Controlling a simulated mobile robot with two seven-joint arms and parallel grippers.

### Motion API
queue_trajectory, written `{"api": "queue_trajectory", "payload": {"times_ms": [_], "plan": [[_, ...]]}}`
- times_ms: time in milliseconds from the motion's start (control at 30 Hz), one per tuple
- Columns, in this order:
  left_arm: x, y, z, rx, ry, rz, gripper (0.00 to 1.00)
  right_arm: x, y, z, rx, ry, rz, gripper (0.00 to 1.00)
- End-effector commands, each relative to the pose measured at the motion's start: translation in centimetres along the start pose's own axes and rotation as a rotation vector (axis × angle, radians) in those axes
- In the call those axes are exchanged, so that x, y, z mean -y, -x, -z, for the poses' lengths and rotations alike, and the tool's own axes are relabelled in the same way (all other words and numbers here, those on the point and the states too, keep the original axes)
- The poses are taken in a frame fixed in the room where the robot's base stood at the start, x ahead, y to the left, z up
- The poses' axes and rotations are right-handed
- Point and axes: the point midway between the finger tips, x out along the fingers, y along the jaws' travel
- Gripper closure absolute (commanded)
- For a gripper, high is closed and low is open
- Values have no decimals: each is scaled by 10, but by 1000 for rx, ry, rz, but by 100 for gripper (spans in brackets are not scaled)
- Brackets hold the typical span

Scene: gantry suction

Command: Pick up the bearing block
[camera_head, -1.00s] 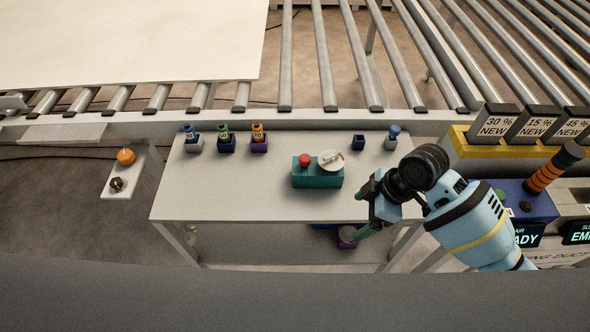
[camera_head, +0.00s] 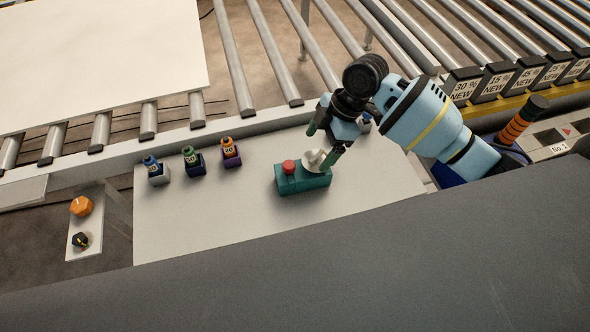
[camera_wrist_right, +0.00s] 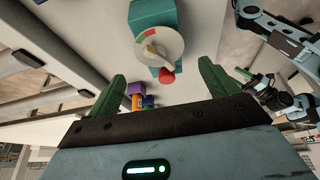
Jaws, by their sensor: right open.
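A teal block (camera_head: 306,184) with a red knob (camera_head: 289,167) and a white round dial (camera_head: 313,160) stands on the bench. I cannot tell which piece is the bearing block. My right gripper (camera_head: 323,144) is open beside and over the dial; one green finger overlaps it in the head view. In the right wrist view the teal block (camera_wrist_right: 153,14) lies ahead between the open fingers, which hold nothing. I cannot make out my left gripper.
The pale bench (camera_head: 235,225) is clear in front. An orange knob (camera_head: 81,206) and a dark one sit on a side ledge. Rollers (camera_head: 272,55) and a large white sheet (camera_head: 95,60) are behind. An orange-and-black post (camera_head: 515,127) and labelled boxes stand right.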

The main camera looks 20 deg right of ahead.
Motion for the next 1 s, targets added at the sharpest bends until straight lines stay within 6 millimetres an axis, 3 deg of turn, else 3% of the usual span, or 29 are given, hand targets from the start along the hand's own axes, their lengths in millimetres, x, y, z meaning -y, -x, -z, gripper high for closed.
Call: {"api": "queue_trajectory", "payload": {"times_ms": [200, 433, 667, 1000], "plan": [[-1, 0, 0, 0, 2, 0, 47, 0, -2, 0, 0, -1, 1, 15], [-4, -1, 0, 0, 17, 0, 47, 0, -23, 0, -1, -1, 2, 15], [-5, -1, 1, -2, 19, 0, 47, 0, -31, 0, 0, -1, 1, 15], [-2, 0, 4, -7, 9, 0, 47, 2, -74, 0, 0, -1, 2, 15]]}}
